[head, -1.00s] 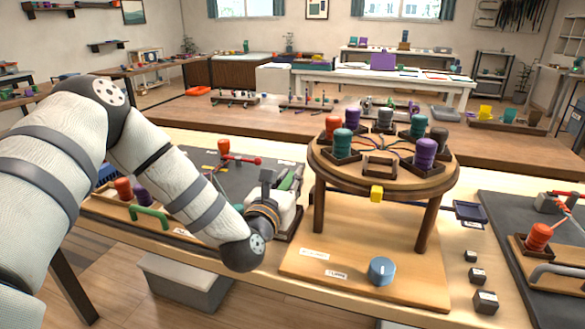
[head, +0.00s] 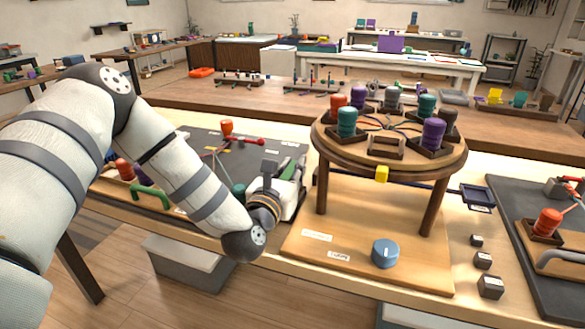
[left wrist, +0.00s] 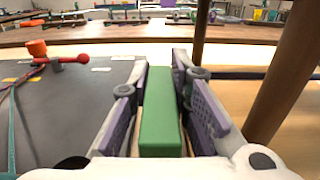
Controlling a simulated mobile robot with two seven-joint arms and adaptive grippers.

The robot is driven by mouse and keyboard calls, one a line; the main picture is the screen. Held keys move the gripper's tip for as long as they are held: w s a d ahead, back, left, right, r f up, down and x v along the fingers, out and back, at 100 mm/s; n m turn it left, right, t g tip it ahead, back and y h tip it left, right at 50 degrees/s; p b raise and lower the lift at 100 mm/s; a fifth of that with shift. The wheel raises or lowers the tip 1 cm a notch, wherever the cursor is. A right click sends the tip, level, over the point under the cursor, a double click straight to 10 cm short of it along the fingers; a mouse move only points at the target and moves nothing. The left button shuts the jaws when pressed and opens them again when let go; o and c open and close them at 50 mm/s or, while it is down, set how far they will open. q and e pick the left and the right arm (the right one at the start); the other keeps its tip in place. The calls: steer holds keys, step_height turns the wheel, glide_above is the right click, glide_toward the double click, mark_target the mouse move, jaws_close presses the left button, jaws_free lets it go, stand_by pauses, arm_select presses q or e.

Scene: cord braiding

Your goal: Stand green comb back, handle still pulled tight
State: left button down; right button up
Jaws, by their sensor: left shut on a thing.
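The green comb (left wrist: 160,112) is a plain green block between the finger pads of my left gripper (left wrist: 163,95), which is shut on it. In the head view the comb (head: 289,172) shows only as a small green strip at the gripper, beside the round stand; its lower part is hidden. Whether it touches the dark mat cannot be told. A red handle (head: 248,141) sits farther back on the mat, with thin cords running from it towards the front. It also shows in the left wrist view (left wrist: 70,60). My right gripper is not in view.
A round wooden braiding stand (head: 388,160) with several coloured bobbins stands just right of my left gripper; its leg (left wrist: 285,75) is close in the wrist view. A blue knob (head: 385,253) is on its base.

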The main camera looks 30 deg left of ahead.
arm_select(q)
steer(key=shift+f+b, duration=0.65)
steer(key=shift+f, duration=0.85)
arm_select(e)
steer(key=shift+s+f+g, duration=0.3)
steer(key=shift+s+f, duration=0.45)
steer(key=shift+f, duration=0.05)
arm_select(q)
steer(key=c, duration=1.4)
jaws_free()
